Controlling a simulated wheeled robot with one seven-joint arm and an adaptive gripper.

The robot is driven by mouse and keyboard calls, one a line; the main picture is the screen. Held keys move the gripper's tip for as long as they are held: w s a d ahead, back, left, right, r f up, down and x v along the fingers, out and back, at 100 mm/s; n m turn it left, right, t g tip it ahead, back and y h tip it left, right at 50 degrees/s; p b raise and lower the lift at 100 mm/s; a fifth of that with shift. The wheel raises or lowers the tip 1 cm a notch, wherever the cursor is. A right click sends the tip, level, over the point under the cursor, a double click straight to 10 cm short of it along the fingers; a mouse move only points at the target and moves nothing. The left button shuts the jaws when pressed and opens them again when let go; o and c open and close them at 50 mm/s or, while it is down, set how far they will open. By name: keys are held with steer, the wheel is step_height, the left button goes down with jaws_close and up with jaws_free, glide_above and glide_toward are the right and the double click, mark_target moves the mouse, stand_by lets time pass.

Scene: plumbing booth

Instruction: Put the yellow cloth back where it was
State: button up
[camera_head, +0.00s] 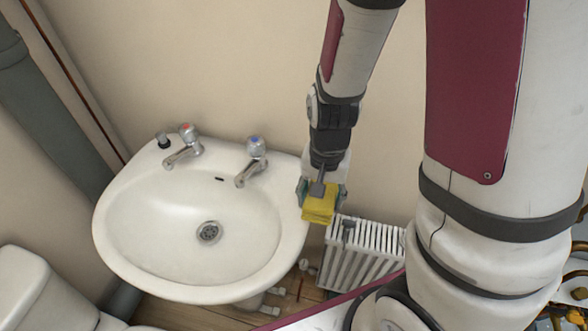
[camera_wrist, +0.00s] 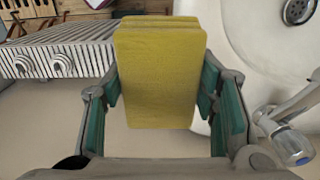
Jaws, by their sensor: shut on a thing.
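The folded yellow cloth (camera_head: 319,203) is held in my gripper (camera_head: 322,192), in the air at the right rim of the white basin. In the wrist view the cloth (camera_wrist: 160,75) fills the space between the green-padded fingers (camera_wrist: 163,100), which are shut on it from both sides. Part of the basin (camera_wrist: 255,50) shows to the right of the cloth there. I cannot tell whether the cloth touches the rim.
The white radiator (camera_head: 362,255) stands low to the right of the basin (camera_head: 185,235). Two taps (camera_head: 253,163) stand on the basin's back ledge, with a black plug (camera_head: 163,140) at the left. The front right rim is bare.

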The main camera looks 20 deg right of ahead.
glide_above(294, 174)
steer(key=shift+f, duration=2.5)
steer(key=shift+f+b, duration=0.15)
steer(key=shift+b, duration=0.2)
steer(key=o, duration=1.2)
step_height(294, 174, up, 12)
steer(key=r, duration=0.1)
steer(key=s+r+n+t, duration=0.2)
steer(key=s+r+n, duration=0.1)
steer(key=s+r, duration=0.8)
steer(key=s+r+n, duration=0.1)
steer(key=s, duration=0.3)
steer(key=s+r+n+t, duration=0.1)
steer(key=s+r, duration=0.1)
steer(key=s, duration=0.3)
steer(key=s+r+n+t, duration=0.1)
steer(key=s+n, duration=0.1)
steer(key=s, duration=0.3)
steer(key=shift+d+r+p, duration=0.25)
steer(key=shift+d+p, duration=0.05)
steer(key=shift+p, duration=0.05)
